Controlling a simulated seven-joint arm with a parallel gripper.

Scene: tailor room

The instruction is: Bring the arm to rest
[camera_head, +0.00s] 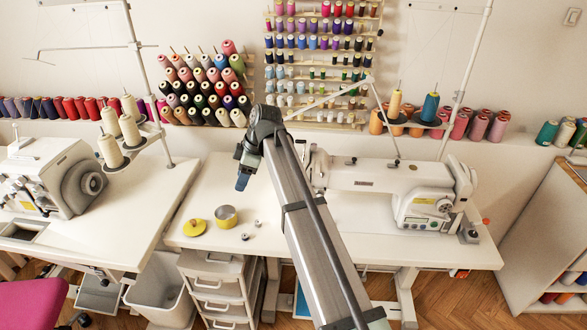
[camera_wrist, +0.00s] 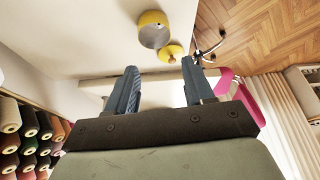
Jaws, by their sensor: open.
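My arm reaches up from the bottom of the head view over the white sewing table (camera_head: 300,234). My gripper (camera_head: 241,183) hangs above the left part of the table, apart from the tabletop. In the wrist view its two blue-grey fingers (camera_wrist: 160,68) are spread, with nothing held between them. A yellow round tin (camera_head: 227,217) stands on the table below and left of the gripper in the head view. It also shows in the wrist view (camera_wrist: 153,32), beyond the fingertips.
Small metal bobbins (camera_head: 246,237) lie right of the tin. A white sewing machine (camera_head: 375,175) stands right of my arm, partly hidden by it. Another machine (camera_head: 55,175) stands at the left. Thread cones (camera_head: 205,92) fill a rack behind the gripper.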

